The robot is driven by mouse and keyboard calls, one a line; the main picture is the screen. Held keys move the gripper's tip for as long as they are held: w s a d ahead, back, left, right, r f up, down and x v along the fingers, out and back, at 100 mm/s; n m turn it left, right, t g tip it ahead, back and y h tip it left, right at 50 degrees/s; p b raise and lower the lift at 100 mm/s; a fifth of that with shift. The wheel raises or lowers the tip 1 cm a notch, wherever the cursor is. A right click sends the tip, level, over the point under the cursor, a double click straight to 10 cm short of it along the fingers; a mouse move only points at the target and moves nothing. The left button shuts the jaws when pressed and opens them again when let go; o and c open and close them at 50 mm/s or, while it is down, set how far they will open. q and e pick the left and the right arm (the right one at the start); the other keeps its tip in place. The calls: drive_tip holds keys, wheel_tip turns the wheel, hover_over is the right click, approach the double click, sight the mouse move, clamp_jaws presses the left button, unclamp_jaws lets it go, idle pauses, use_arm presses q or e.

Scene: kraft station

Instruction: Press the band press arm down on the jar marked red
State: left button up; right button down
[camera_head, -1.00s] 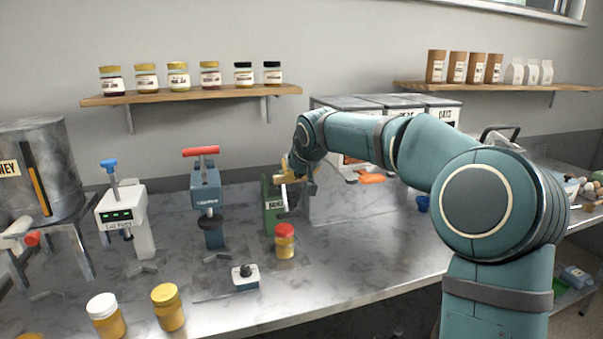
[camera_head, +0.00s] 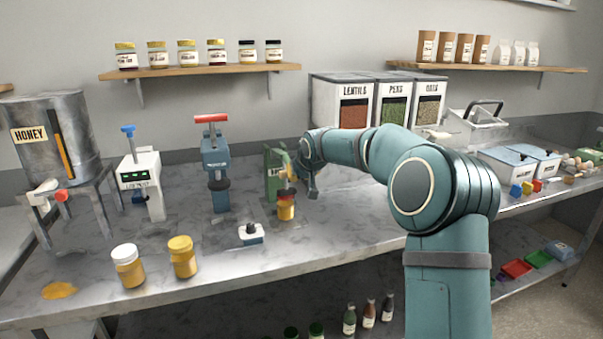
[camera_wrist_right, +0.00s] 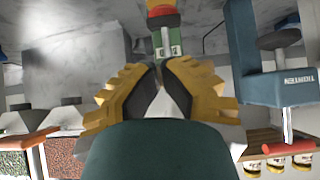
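The green band press (camera_head: 273,183) stands on the bench, and part of its label shows in the right wrist view (camera_wrist_right: 172,50). The jar with the red lid (camera_head: 286,212) stands at its front; its red lid also shows at the top of the right wrist view (camera_wrist_right: 163,9). My right gripper (camera_wrist_right: 160,66) has its yellow fingers brought together at the tips, with nothing clearly held. In the head view the right gripper (camera_head: 291,175) is just above the jar, close beside the press. The press arm cannot be made out behind the fingers. My left gripper is not in view.
A blue press with a red handle (camera_head: 214,170) and a white device with a blue handle (camera_head: 142,185) stand to the left. A small white block with a black knob (camera_head: 251,235) and two yellow jars (camera_head: 183,257) are in front. Lidded bins (camera_head: 353,100) stand behind my right arm.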

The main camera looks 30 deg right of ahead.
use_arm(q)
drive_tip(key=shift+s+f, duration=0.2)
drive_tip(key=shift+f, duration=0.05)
use_arm(e)
drive_tip(key=shift+g, duration=0.3)
drive_tip(key=f, duration=0.4)
drive_tip(key=shift+s+d, duration=0.1)
drive_tip(key=shift+s, duration=0.25)
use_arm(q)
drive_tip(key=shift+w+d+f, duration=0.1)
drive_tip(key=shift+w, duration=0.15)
use_arm(e)
drive_tip(key=shift+w+d, duration=0.1)
drive_tip(key=shift+w, duration=0.5)
drive_tip(key=shift+r, duration=0.1)
